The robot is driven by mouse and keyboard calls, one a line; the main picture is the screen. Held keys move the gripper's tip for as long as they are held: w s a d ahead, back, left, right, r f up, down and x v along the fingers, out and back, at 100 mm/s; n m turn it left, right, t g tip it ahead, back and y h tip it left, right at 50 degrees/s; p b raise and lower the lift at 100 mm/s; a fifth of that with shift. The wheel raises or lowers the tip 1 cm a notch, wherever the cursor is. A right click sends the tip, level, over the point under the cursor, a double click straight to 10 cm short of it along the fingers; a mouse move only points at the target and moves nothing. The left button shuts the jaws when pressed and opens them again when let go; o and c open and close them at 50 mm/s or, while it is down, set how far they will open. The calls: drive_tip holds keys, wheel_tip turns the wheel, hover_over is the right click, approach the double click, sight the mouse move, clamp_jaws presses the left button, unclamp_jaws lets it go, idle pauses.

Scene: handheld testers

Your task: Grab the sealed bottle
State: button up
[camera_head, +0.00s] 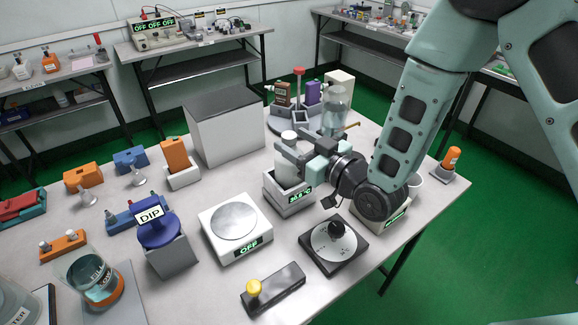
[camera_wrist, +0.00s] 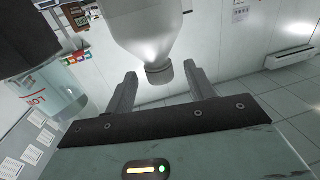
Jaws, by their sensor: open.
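A whitish bottle with a cap (camera_head: 287,172) stands upright in a white holder with a lit display (camera_head: 290,203), right of the table's middle in the head view. My gripper (camera_head: 288,151) reaches in from the right at the bottle's upper part and hides some of it. In the wrist view the bottle (camera_wrist: 150,32) looks upside down, with its capped end between the spread fingers of my gripper (camera_wrist: 160,72). Gaps show on both sides of the cap. The fingers are open and do not visibly grip it.
A clear vessel (camera_head: 337,100) stands close behind my gripper. A grey-white box (camera_head: 225,140) is to the left. A scale (camera_head: 234,244), a dial unit (camera_head: 330,247) and a yellow-knobbed device (camera_head: 275,291) are in front. An orange bottle (camera_head: 451,160) stands at the right edge.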

drive_tip(key=shift+x, duration=1.15)
clamp_jaws()
drive_tip(key=shift+r, duration=0.1)
